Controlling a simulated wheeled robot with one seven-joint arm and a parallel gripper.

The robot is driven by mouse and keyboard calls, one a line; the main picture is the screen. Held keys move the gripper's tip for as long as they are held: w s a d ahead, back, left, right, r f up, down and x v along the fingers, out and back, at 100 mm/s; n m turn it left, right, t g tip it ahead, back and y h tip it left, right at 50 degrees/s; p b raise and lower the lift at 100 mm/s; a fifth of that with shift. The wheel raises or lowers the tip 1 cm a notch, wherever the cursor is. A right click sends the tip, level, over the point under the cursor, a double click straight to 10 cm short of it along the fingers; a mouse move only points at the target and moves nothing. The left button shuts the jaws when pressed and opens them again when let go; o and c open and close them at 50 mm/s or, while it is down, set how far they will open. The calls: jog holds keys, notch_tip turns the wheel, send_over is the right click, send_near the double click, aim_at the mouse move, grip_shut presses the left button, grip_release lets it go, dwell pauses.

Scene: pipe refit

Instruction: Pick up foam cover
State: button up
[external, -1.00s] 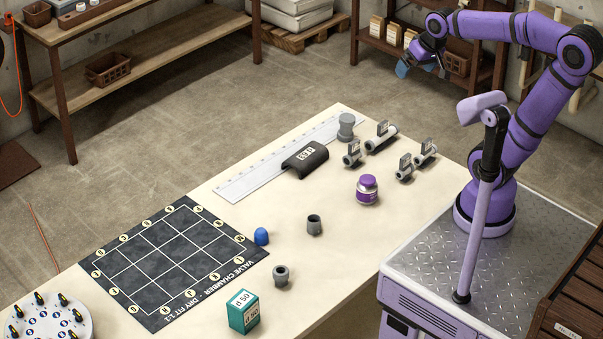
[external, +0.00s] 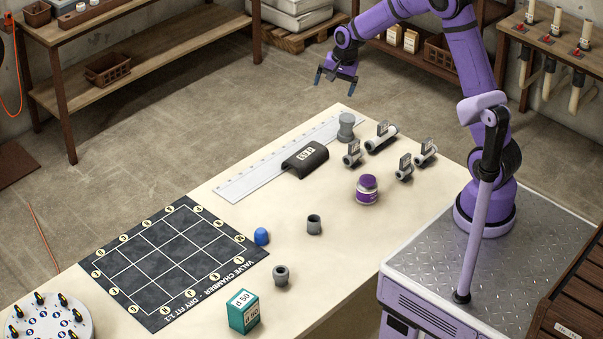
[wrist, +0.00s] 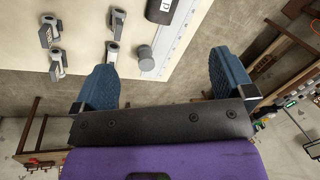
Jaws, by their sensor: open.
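The foam cover (external: 305,158) appears to be the black half-round piece with a white label, lying on the cream table beside a white ruler. Its black end also shows at the top of the wrist view (wrist: 160,10). My gripper (external: 337,82) is open and empty, high up beyond the table's far end, apart from the cover. In the wrist view its two blue fingers (wrist: 166,85) are spread wide with nothing between them.
A grey plug (external: 346,127) stands on the ruler (external: 255,175) near the cover. Several grey valves (external: 380,138) and a purple jar (external: 367,190) lie to its right. A black grid mat (external: 165,260), a blue cap (external: 261,236) and a teal box (external: 243,312) are nearer the front.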

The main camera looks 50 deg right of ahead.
jog(key=w+f+m, duration=0.3)
jog(key=w+f, duration=0.3)
jog(key=f, duration=0.7)
jog(key=m+g, duration=0.1)
jog(key=m, duration=0.1)
send_near(307, 154)
jog(key=f, duration=0.5)
jog(key=shift+w, duration=0.25)
jog(key=shift+w+a+f, duration=0.15)
jog(key=shift+a+f, duration=0.05)
jog(key=shift+f, duration=0.75)
jog(key=shift+w+a+f, duration=0.2)
jog(key=shift+f, duration=0.75)
jog(key=shift+w+a+f, duration=0.15)
jog(key=shift+a+f, duration=0.05)
jog(key=shift+f, duration=0.8)
jog(key=c, duration=0.6)
